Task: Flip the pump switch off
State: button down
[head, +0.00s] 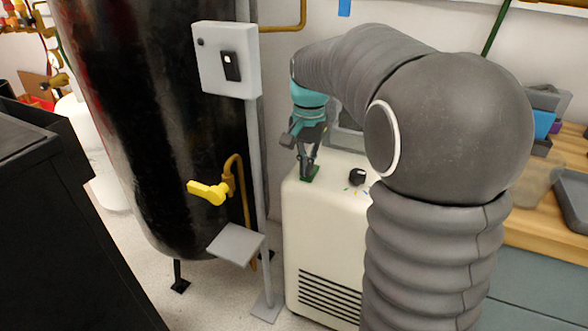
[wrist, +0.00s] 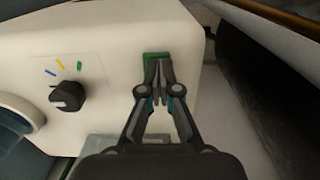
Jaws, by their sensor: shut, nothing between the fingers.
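A small green switch (head: 309,176) sits on the top of a cream cabinet (head: 325,225), near its back left corner. It also shows in the wrist view (wrist: 149,57), partly hidden behind my fingertips. My gripper (head: 309,165) is shut and empty, pointing down with its fingertips at the green switch. In the wrist view, my gripper (wrist: 158,72) overlaps the switch's lower part; I cannot tell whether it touches. Which way the switch is tipped is hidden. Another switch, a black rocker (head: 231,66), is on a white box (head: 211,40) on a post. No label marks either as the pump switch.
A black dial (head: 357,177) with coloured marks stands on the cabinet beside the green switch. A black tank (head: 150,120) with a yellow valve handle (head: 208,191) stands to the left. A grey post (head: 257,200) rises between tank and cabinet. A wooden bench (head: 545,235) is at right.

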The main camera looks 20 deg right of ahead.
jog(key=shift+a+f, duration=0.15)
jog(key=shift+w+d, duration=0.1)
jog(key=shift+d, duration=0.25)
jog(key=shift+w+d+p, duration=0.45)
jog(key=shift+w+p, duration=0.1)
jog(key=shift+p, duration=0.2)
jog(key=shift+a+r+p, duration=0.1)
jog(key=shift+r+p, duration=0.3)
jog(key=shift+r, duration=0.2)
notch_tip(320, 180, up, 13)
jog(key=shift+w+d+p, duration=0.3)
jog(key=shift+p, duration=0.05)
